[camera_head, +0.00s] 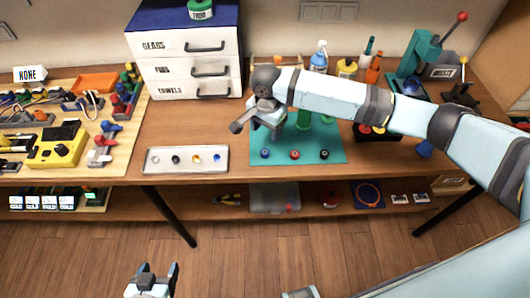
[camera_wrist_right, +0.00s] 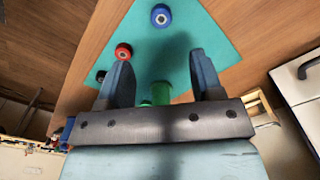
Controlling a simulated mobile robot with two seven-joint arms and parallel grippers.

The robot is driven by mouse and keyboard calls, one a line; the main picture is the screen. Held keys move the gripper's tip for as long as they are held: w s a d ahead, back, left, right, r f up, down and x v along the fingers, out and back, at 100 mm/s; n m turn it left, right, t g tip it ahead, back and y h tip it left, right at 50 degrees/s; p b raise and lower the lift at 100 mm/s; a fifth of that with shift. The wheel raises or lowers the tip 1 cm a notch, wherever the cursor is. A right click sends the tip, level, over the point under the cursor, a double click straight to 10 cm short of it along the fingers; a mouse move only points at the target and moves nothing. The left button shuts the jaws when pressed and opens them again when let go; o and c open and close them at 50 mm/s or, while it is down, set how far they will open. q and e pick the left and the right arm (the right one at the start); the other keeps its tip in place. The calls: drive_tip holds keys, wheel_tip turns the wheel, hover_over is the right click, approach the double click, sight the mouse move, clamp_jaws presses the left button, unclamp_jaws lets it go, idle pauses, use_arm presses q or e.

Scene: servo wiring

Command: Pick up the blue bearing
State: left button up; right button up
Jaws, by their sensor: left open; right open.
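A blue bearing (camera_head: 265,153) sits at the front left of the teal mat (camera_head: 337,140). In the right wrist view it is a blue ring with a pale centre (camera_wrist_right: 161,15), beyond the fingertips at the top. A red bearing (camera_head: 294,154) and a dark bearing (camera_head: 324,154) stand in a row to its right. My right gripper (camera_head: 256,124) is open and empty, above the mat's left part and apart from the blue bearing. Its two fingers (camera_wrist_right: 160,62) show spread in the wrist view. My left gripper (camera_head: 158,270) is open and empty, low over the floor in front of the bench.
A pale tray (camera_head: 152,168) with several small parts, one blue, lies left of the mat. A green object (camera_wrist_right: 161,90) stands on the mat near my right gripper. A white drawer unit (camera_head: 160,70) is behind. Bare wood separates tray and mat.

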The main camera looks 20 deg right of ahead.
sight(266, 151)
wheel_tip(266, 151, down, 10)
drive_tip(key=shift+w+r+p, duration=0.1)
drive_tip(key=shift+p, duration=0.2)
drive_tip(key=c, duration=1)
